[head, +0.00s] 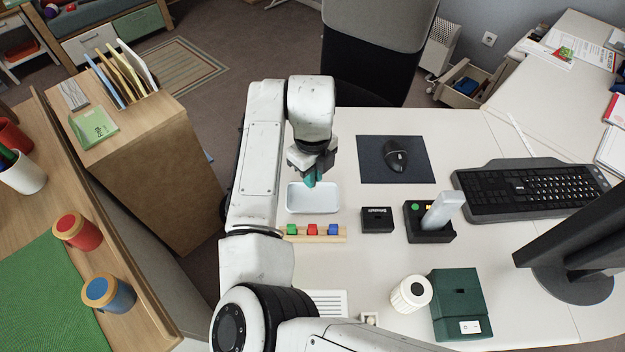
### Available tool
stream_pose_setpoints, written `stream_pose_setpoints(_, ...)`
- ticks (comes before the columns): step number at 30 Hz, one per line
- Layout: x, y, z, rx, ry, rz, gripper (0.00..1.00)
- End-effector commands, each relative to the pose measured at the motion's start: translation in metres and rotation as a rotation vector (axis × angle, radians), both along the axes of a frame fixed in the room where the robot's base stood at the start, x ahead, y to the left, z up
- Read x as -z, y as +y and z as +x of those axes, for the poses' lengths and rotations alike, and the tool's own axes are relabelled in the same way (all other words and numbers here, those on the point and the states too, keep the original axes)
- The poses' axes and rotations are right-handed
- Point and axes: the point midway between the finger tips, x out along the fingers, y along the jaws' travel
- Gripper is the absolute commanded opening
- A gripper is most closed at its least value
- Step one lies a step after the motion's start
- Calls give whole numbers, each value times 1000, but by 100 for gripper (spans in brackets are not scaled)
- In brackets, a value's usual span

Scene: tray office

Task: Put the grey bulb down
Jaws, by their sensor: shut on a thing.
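My gripper (311,180) is at the end of the white arm, pointing down over the near-white tray (290,203) on the desk. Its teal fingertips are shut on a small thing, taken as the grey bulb. The bulb is hidden by the fingers, so its shape and tilt cannot be made out. The fingertips appear above the tray's back part; their exact height is hard to tell. The tray looks empty inside.
A wooden strip (325,239) with green, red and blue blocks lies in front of the tray. To the right are a small black box (377,220), a black holder (430,236) with a pale upright piece, and a mouse (395,156) on a dark mat (370,174).

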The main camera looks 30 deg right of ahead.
Motion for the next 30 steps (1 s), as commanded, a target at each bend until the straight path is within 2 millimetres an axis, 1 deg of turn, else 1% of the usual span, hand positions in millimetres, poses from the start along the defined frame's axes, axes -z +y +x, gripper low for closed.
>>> stream_pose_setpoints(7,30,0,1,0,2,0,0)
stream_pose_setpoints(15,33,0,1,1,0,0,0)
stream_pose_setpoints(27,44,0,1,0,0,0,0)
stream_pose_setpoints(28,42,0,1,0,0,0,18)
stream_pose_setpoints(30,42,0,1,0,0,0,24)
